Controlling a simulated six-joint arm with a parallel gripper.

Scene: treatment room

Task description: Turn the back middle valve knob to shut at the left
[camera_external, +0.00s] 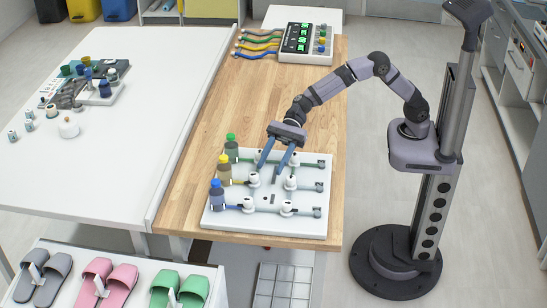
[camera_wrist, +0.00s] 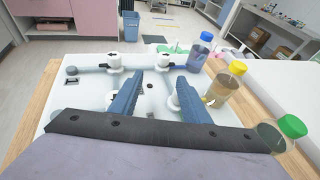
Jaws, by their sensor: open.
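A white valve board (camera_external: 270,229) carries several white valve knobs on pipes, in rows running from the bottles to small grey outlets. The back row has a left knob (camera_external: 258,155) and a right knob (camera_external: 293,160). The middle row has a left knob (camera_external: 254,179) and a right knob (camera_external: 291,183). Which one is the named knob is not clear, and the knobs' pointing directions are too small to read. My gripper (camera_external: 270,172) is open and empty above the board, between the left and right knobs. In the wrist view a knob (camera_wrist: 174,102) is partly hidden behind one finger.
Green-capped (camera_external: 231,147), yellow-capped (camera_external: 224,169) and blue-capped (camera_external: 217,194) bottles stand along the board's left edge, close to the left knobs. A control box (camera_external: 306,43) with coloured cables is at the table's back. The wooden table (camera_external: 215,100) between is clear.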

